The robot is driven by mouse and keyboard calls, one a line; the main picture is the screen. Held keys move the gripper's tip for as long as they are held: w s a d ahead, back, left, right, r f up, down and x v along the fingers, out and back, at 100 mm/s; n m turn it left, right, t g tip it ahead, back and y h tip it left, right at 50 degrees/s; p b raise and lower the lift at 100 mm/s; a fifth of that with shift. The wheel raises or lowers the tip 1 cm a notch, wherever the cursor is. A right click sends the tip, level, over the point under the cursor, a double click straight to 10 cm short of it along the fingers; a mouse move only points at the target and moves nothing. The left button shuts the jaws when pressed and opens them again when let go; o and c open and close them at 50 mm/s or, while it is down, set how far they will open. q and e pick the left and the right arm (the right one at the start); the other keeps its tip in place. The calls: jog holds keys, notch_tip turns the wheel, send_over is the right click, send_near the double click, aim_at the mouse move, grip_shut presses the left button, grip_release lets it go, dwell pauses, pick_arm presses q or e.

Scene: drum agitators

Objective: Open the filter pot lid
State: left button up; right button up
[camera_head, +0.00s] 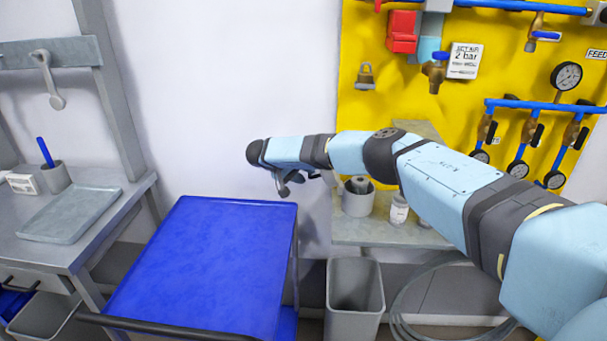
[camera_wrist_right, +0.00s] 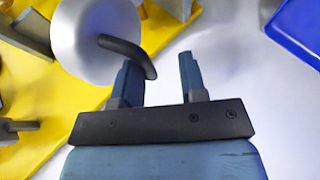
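A round silver metal face with a dark curved handle (camera_wrist_right: 128,55), which looks like the filter pot lid (camera_wrist_right: 85,55), fills the upper left of the right wrist view. Whether it sits shut cannot be told. In the head view I cannot make it out; my right arm covers part of that area. My right gripper (camera_wrist_right: 160,80) is open, its two fingers apart and nothing gripped. The handle's free end lies by the left finger, toward the gap; contact cannot be told. In the head view the right gripper (camera_head: 289,186) hangs beyond the blue cart. My left gripper is out of view.
A blue cart top (camera_head: 200,265) is bare. A grey shelf (camera_head: 385,233) holds a grey cup (camera_head: 357,201) and a white jar (camera_head: 398,211). A grey bin (camera_head: 354,296) stands below. A yellow panel (camera_head: 400,80) carries valves and gauges. A grey bench (camera_head: 105,225) stands left.

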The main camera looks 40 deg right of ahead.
jog(key=v, duration=1.4)
jog(key=shift+b, duration=0.4)
jog(key=shift+f, duration=0.15)
